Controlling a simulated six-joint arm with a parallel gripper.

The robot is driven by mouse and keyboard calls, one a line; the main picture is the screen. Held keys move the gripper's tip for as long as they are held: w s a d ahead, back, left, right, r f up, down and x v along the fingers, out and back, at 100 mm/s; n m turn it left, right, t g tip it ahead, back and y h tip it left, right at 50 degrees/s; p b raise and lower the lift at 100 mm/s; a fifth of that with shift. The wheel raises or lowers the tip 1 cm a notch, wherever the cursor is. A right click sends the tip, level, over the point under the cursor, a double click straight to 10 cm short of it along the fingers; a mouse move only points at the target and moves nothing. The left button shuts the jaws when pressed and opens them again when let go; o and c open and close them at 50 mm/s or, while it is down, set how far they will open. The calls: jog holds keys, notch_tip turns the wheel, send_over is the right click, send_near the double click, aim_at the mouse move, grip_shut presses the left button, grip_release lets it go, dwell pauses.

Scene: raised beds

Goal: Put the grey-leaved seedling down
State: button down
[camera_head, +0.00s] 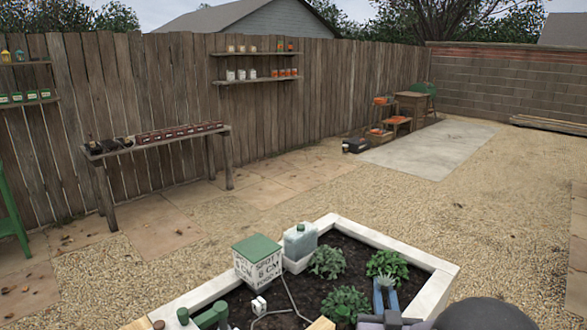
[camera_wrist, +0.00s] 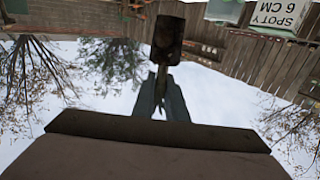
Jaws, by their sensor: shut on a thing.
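The grey-leaved seedling shows in the head view as a small pale grey-green tuft (camera_head: 386,280) at my gripper (camera_head: 385,297), over the right part of the raised bed. In the wrist view my gripper (camera_wrist: 161,98) is shut on the seedling, whose dark soil plug (camera_wrist: 168,40) sticks out beyond the fingertips. The raised bed (camera_head: 441,283) has a pale rim and dark soil. The plug is hidden in the head view, and I cannot tell whether it touches the soil.
Leafy plants grow in the bed: one at the back (camera_head: 327,262), one at the right (camera_head: 387,264) close to my gripper, one in front (camera_head: 345,302). A green-lidded lettered box (camera_head: 257,262) and a translucent jug (camera_head: 300,241) stand at the bed's back left. Bare soil shows between plants.

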notch_tip(320, 180, up, 5)
jog(key=p, duration=0.3)
jog(key=shift+p, duration=0.35)
